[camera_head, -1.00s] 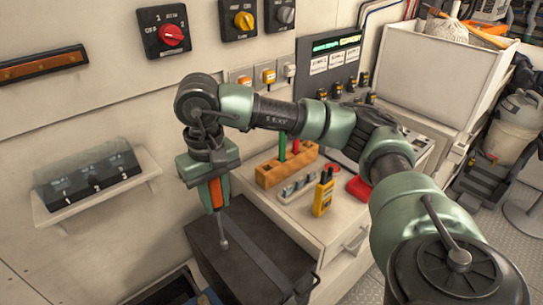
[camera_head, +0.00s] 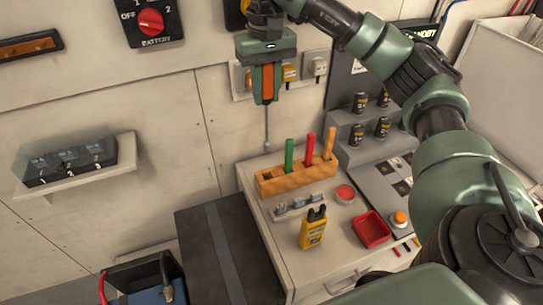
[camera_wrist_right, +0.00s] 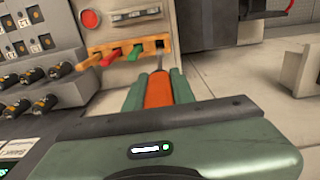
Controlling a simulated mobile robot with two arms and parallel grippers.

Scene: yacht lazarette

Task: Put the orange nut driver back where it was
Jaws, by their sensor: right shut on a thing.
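The orange nut driver (camera_head: 267,78) hangs upright in my right gripper (camera_head: 267,98), its thin grey shaft pointing down. The gripper is shut on its orange handle, which also shows in the wrist view (camera_wrist_right: 158,90). The wooden rack (camera_head: 298,181) stands on the white cabinet top and holds a green, a red and an orange-yellow handled tool. Its left end in the head view has an empty dark slot (camera_head: 266,174). The shaft tip is above and behind that end in the picture, apart from the rack. My left gripper is out of view.
A yellow meter (camera_head: 313,230), a red tray (camera_head: 372,230) and small grey clips stand in front of the rack. A dark box (camera_head: 205,240) is left of the cabinet. The wall with switches is close behind the gripper.

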